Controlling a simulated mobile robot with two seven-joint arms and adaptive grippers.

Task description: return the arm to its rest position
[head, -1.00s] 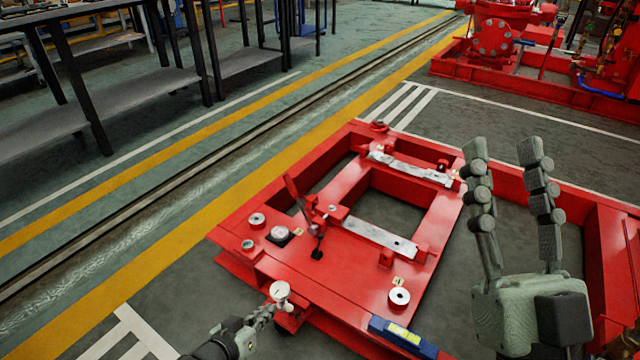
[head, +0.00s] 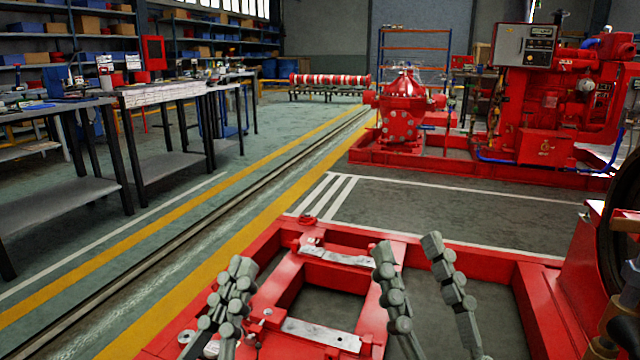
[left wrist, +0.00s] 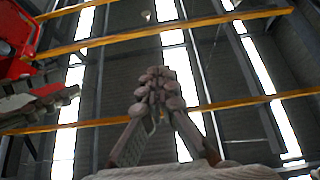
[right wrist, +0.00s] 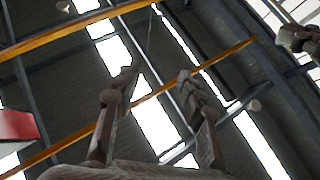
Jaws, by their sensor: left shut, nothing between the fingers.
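My left gripper (head: 242,266) stands upright in front of the red base frame (head: 400,257), at its left part in the head view. Its fingers are together with nothing between them; the left wrist view shows the tips meeting (left wrist: 157,78). My right gripper (head: 406,243) is also upright, to the right, with its two fingers apart and empty. The right wrist view shows the gap between its fingers (right wrist: 156,80). Both wrist views look up at the roof. The left gripper hides part of the frame's near left deck. The arms' links are mostly out of view.
Pale metal plates (head: 322,335) lie on the frame. A red engine (head: 535,100) and a red pump (head: 403,110) stand behind on a red skid. Workbenches (head: 165,95) line the left side. The floor between the benches and the frame is clear.

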